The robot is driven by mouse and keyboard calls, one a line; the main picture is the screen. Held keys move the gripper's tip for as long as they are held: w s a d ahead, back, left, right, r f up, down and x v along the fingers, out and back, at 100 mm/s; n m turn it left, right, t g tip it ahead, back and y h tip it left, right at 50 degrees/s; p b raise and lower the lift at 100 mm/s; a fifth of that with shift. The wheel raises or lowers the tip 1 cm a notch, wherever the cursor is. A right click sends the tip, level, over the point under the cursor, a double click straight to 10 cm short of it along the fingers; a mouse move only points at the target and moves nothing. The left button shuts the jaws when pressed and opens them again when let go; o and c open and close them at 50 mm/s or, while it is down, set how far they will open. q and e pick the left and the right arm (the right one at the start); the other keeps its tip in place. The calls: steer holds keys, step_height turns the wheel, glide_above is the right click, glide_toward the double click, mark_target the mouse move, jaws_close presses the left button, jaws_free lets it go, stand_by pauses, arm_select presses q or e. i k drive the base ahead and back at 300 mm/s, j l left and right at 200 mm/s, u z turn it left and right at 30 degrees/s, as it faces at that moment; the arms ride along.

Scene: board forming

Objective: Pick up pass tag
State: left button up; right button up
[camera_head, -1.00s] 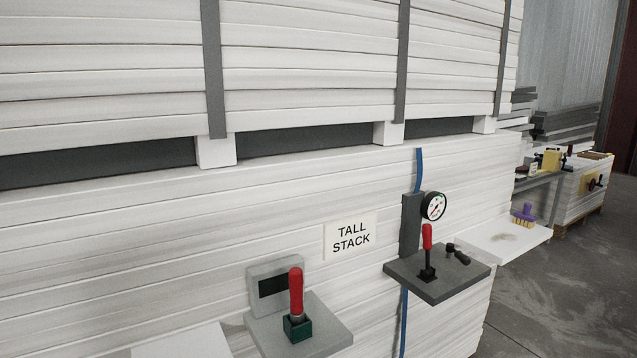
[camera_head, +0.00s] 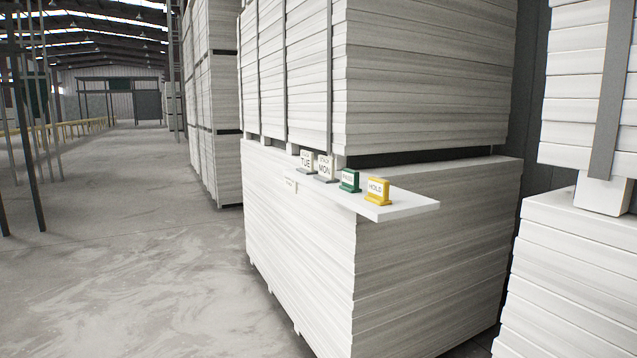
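A green tag (camera_head: 350,181) stands upright on a white shelf (camera_head: 412,209) that juts from a tall stack of white boards. The lettering on its white face is too small to read for certain; it may be the pass tag. A yellow tag marked HOLD (camera_head: 377,190) stands just to its right. Two pale tags, one marked TUE (camera_head: 306,160) and one marked MON (camera_head: 325,167), stand to its left. Neither of my grippers is in view.
The board stack (camera_head: 430,270) under the shelf fills the middle. Another stack (camera_head: 570,270) stands close at the right, with a narrow dark gap between. Open concrete floor (camera_head: 130,260) lies at the left, running back along the hall.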

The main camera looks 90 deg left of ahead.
mark_target(350, 178)
steer(key=u, duration=2.6)
